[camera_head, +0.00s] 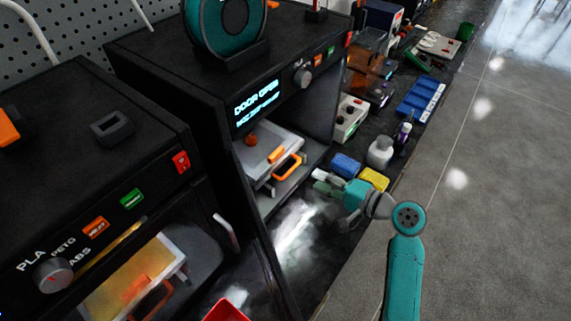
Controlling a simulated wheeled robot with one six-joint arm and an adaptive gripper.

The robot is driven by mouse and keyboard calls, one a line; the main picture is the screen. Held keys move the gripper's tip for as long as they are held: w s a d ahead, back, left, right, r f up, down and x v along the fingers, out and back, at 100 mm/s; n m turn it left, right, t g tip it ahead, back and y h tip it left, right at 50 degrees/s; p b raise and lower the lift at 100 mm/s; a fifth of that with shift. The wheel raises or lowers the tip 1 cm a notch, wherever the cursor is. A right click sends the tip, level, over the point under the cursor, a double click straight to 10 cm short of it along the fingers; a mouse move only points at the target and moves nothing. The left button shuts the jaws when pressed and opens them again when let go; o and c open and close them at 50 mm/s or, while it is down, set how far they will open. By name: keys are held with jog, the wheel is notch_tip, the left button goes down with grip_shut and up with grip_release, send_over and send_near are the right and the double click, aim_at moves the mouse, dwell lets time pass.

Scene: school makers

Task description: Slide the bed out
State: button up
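The bed (258,155) is a light grey plate inside the middle black printer (215,78), whose screen reads "DOOR OPEN". An orange loop handle (288,167) is at the bed's front edge, and a small orange-red piece shows at its back. My gripper (319,176) is in front of this printer's opening, to the right of the handle and apart from it in the picture. Its fingertips are small and pale here, so I cannot tell whether they are open or shut. I see nothing clearly held.
The left printer (92,128) holds another bed with an orange handle. A red bin (226,311) is at the bottom. Grey floor at the right is clear.

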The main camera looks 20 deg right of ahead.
aim_at(292, 168)
jog(key=x, duration=1)
grip_shut()
